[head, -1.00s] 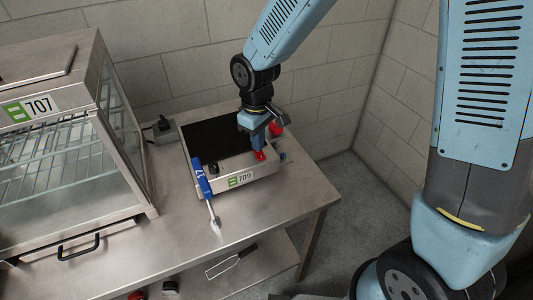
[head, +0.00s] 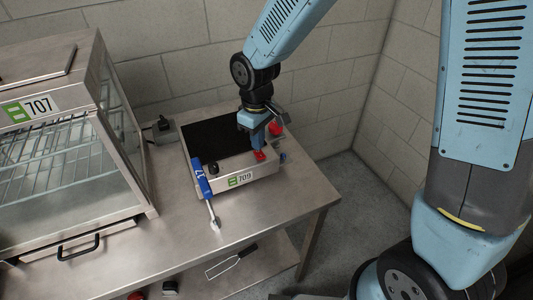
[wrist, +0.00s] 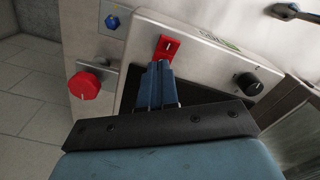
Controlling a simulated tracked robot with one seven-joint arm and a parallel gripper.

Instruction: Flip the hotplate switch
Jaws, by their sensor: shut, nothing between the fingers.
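The hotplate (head: 215,135) stands on the steel table, with a dark top and a front panel labelled 709. Its red switch (head: 259,155) sits on the right part of the front panel. In the wrist view the red switch (wrist: 167,48) lies just beyond my fingertips. My gripper (head: 257,147) is shut and empty, pointing down at the switch; it also shows in the wrist view (wrist: 158,66). The tips are at or very close to the switch; I cannot tell whether they touch. A black knob (wrist: 248,84) is on the same panel.
A glass cabinet (head: 70,130) labelled 707 stands at left. A blue-tagged tool (head: 204,185) leans at the hotplate's front left corner. A red knob (wrist: 84,86) and blue button (wrist: 112,22) lie beside the hotplate. The table's front right is clear.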

